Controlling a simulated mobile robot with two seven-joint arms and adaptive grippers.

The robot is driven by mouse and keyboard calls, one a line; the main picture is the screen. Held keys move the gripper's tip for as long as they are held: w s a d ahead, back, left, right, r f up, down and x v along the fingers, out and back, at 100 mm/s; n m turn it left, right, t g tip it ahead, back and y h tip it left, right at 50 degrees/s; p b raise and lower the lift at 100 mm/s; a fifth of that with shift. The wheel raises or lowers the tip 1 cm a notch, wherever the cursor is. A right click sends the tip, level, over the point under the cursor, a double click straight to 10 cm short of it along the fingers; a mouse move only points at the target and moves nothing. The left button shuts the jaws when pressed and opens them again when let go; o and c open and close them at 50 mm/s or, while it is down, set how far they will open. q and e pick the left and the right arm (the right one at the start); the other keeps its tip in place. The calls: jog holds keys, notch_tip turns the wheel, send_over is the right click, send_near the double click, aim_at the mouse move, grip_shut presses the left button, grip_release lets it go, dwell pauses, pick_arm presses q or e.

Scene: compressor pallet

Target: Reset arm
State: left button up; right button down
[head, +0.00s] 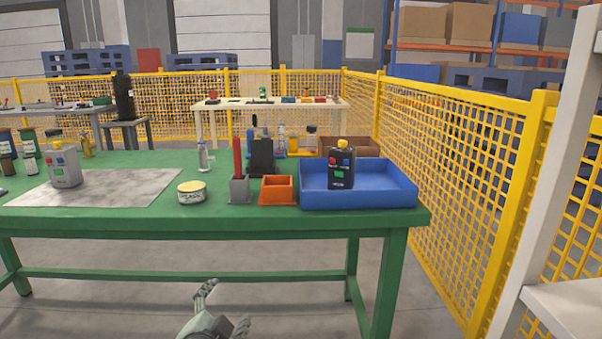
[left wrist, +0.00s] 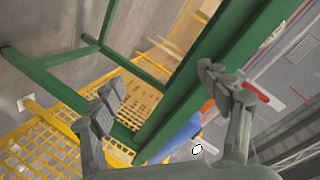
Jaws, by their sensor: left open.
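My left gripper (head: 226,303) is at the bottom of the head view, low in front of the green table (head: 262,221) and below its top. It is open, and its two fingers also show spread apart in the left wrist view (left wrist: 166,90), with nothing between them. The table's green frame lies beyond the fingers there. My right gripper is not in view. A black compressor-like unit (head: 341,170) with a yellow top stands in a blue tray (head: 390,196) at the table's right. A similar grey unit (head: 65,167) stands on a grey mat (head: 120,188) at the left.
A round tin (head: 192,192), an orange bin (head: 276,190) and a grey holder (head: 239,190) with a red item stand along the table's middle. Yellow mesh fencing (head: 455,180) runs along the right, beside a pale shelf frame (head: 545,190). Bare floor lies under the table.

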pick_arm(q)
jog(key=s+a+f+n+g+y, duration=0.1)
jog(key=s+a+f+n+g, duration=0.3)
jog(key=s+f, duration=0.8)
jog(key=s+a+f+n+g+y, duration=0.1)
jog(key=s+a+f+n+g, duration=0.3)
jog(key=s+a+f+g, duration=0.3)
jog(key=s+f, duration=0.5)
jog(key=s, duration=0.4)
jog(key=shift+s+a+f, duration=0.15)
jog(key=shift+f, duration=0.05)
